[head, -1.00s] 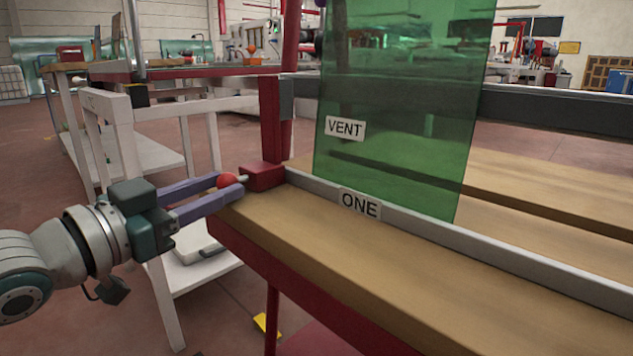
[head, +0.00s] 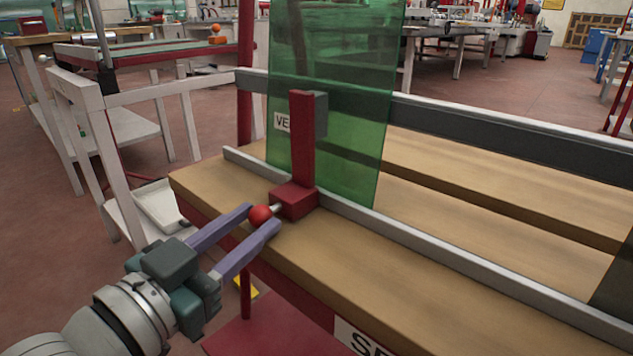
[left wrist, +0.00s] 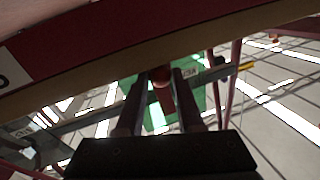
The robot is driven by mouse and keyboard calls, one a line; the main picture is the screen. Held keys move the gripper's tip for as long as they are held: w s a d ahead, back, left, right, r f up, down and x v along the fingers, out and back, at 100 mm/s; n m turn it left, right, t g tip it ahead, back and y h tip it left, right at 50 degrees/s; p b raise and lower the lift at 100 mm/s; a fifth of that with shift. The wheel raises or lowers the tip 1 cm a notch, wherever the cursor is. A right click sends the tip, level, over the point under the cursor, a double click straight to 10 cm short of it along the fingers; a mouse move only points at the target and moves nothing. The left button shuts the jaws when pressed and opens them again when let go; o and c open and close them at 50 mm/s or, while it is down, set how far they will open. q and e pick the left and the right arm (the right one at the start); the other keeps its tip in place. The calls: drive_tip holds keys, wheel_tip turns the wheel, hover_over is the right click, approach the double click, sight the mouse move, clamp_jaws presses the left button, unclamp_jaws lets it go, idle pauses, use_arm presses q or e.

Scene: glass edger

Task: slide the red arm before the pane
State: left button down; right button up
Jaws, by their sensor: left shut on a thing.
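The red arm is an upright red post (head: 302,140) on a red block (head: 294,200), with a dark pad near its top. It stands at the rail in front of the green glass pane (head: 345,100) and partly covers the VENT label (head: 282,122). A red ball knob (head: 260,215) sticks out of the block toward me. My left gripper (head: 264,217) is shut on the knob, one purple finger on each side. In the left wrist view the knob (left wrist: 162,76) shows between the fingers, with the green pane behind. My right gripper is not in view.
A grey rail (head: 440,255) runs along the wooden bench top (head: 370,275). A dark bar (head: 520,135) runs behind the pane. A white frame stand (head: 110,165) is on the left. The bench top right of the block is clear.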

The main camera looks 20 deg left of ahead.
use_arm(q)
drive_tip(key=c, duration=0.5)
unclamp_jaws()
drive_tip(key=shift+c, duration=0.2)
drive_tip(key=shift+s, duration=0.1)
drive_tip(key=shift+s, duration=0.35)
drive_tip(key=s+a+p, duration=0.2)
drive_tip(key=s+p, duration=0.1)
drive_tip(key=s, duration=0.6)
drive_tip(key=shift+w, duration=0.1)
